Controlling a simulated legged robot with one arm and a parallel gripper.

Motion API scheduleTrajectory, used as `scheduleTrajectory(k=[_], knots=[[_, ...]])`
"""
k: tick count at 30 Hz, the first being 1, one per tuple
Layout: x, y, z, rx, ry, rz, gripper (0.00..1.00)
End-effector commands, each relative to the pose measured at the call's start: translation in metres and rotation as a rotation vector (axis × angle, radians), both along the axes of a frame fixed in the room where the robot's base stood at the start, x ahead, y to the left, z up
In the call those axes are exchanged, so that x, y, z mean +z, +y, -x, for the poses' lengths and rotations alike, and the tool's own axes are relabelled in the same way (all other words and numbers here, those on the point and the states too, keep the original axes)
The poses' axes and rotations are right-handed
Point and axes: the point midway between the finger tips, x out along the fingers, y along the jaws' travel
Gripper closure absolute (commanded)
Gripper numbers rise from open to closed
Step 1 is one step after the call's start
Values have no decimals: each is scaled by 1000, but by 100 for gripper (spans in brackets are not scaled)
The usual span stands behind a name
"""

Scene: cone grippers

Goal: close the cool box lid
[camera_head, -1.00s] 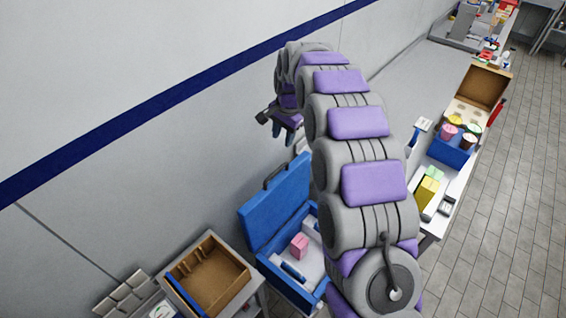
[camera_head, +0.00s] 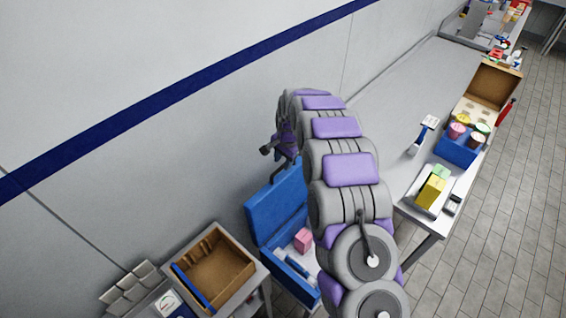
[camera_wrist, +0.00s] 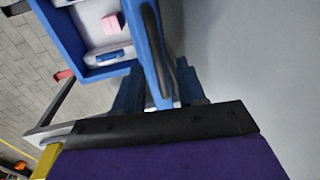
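The blue cool box (camera_head: 297,285) stands open at the lower middle of the head view, partly hidden by my arm. Its blue lid (camera_head: 275,212) is upright on the wall side, with a dark handle at its top. In the wrist view, the lid (camera_wrist: 149,45) is seen edge-on, with the open box (camera_wrist: 88,72) to its left. My gripper (camera_wrist: 160,85) has its two dark blue fingers apart, one on each side of the lid's edge. A gap shows by the right finger; contact on the left is unclear. In the head view my gripper (camera_head: 284,158) is above the lid.
A pink block (camera_head: 303,239) lies inside the cool box. A brown open tray (camera_head: 213,272) stands close on the left. To the right is a long table (camera_head: 425,100) with a tub carrier (camera_head: 458,150) and a cardboard box (camera_head: 494,84). The wall is close behind the lid.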

Motion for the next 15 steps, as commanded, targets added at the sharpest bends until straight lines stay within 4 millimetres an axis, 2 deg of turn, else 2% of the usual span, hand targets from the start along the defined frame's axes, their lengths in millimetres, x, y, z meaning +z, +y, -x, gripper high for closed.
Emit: scheduleTrajectory(k=[6, 15], knots=[[-16, 1, -2, 0, -1, -2, 60], [-18, 0, -2, -1, -2, -2, 60]])
